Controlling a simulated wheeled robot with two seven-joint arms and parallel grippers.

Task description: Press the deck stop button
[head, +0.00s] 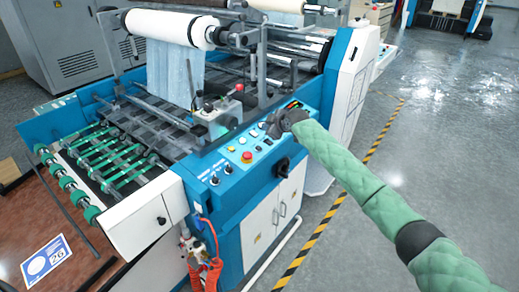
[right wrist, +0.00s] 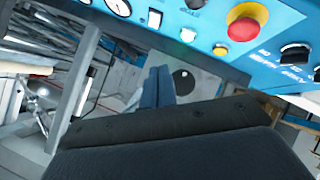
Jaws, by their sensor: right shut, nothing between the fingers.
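A red mushroom-shaped stop button (head: 247,156) on a yellow base sits on the blue control panel (head: 224,182) of the laminating machine. It also shows at the upper right of the right wrist view (right wrist: 243,27), to the right of and above the fingertips. My right gripper (head: 271,130) is shut and empty over the panel, to the right of and behind the red button in the head view. The closed fingers (right wrist: 160,84) are apart from the button. I cannot tell their exact height over the panel. My left gripper is not in view.
Small round buttons, gauges and a black knob (right wrist: 295,53) surround the red button. A black handwheel (head: 283,167) sticks out of the machine's front. Film rolls (head: 170,27) and metal posts stand behind the panel. Open floor (head: 420,120) lies to the right.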

